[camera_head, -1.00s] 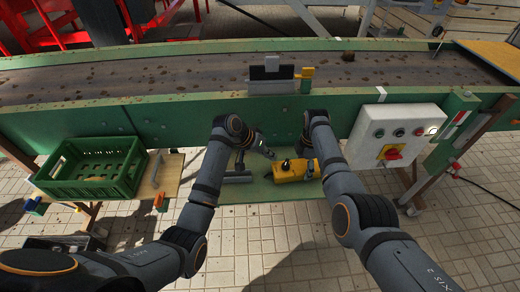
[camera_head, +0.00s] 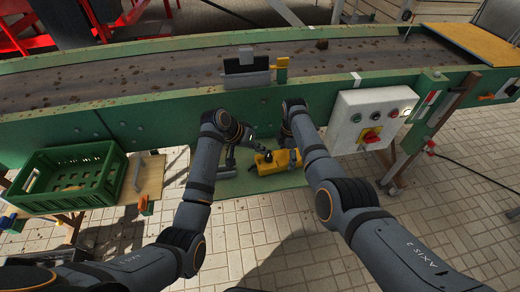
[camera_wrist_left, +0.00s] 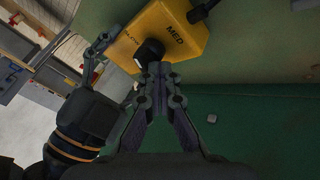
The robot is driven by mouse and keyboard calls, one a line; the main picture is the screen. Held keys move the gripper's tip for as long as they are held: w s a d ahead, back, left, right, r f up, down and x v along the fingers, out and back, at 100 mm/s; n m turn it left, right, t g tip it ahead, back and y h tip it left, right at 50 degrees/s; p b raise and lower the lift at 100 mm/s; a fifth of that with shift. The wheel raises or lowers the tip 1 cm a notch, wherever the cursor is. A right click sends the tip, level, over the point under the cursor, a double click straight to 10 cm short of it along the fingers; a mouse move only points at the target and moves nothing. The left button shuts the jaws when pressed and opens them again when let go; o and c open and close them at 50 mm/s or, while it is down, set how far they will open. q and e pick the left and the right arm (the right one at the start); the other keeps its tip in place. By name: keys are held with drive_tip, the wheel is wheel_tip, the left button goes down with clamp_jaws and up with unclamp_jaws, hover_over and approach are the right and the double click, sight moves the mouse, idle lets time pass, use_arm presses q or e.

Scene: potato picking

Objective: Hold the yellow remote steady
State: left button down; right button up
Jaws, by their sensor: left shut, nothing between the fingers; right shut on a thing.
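The yellow remote (camera_head: 280,161) lies on the green shelf below the conveyor. In the left wrist view the remote (camera_wrist_left: 170,35) shows a black knob (camera_wrist_left: 150,51) and the letters "MED". My left gripper (camera_head: 257,147) is shut and empty. In the left wrist view its fingertips (camera_wrist_left: 158,70) are right at the knob; I cannot tell whether they touch it. My right gripper (camera_wrist_left: 98,48) is shut on the remote at its edge. In the head view my right arm mostly hides that grip.
A green crate (camera_head: 117,185) stands on a wooden side table at left. A control box (camera_head: 352,115) with buttons and a red-yellow switch hangs at right. The green conveyor side (camera_head: 150,122) rises behind the shelf. A grey tool lies beside my left gripper.

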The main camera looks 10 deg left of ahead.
use_arm(q)
drive_tip(key=shift+d, duration=0.1)
drive_tip(key=shift+w+d+m+g+h, duration=0.15)
drive_tip(key=shift+m+g, duration=0.1)
drive_tip(key=shift+m, duration=0.2)
drive_tip(key=shift+d+m+g+h, duration=0.15)
drive_tip(key=shift+m+g, duration=0.1)
drive_tip(key=shift+m, duration=0.2)
drive_tip(key=m+g, duration=0.2)
drive_tip(key=m, duration=0.1)
drive_tip(key=shift+w+d, duration=0.1)
drive_tip(key=shift+w, duration=0.2)
use_arm(e)
drive_tip(key=shift+a, duration=0.1)
use_arm(q)
drive_tip(key=m, duration=0.1)
drive_tip(key=m+g, duration=0.2)
drive_tip(key=shift+w+d+m, duration=0.25)
drive_tip(key=shift+d+m, duration=0.05)
drive_tip(key=shift+w+d, duration=0.1)
drive_tip(key=shift+d, duration=0.15)
drive_tip(key=shift+a, duration=0.15)
drive_tip(key=shift+w, duration=0.15)
drive_tip(key=shift+w, duration=0.75)
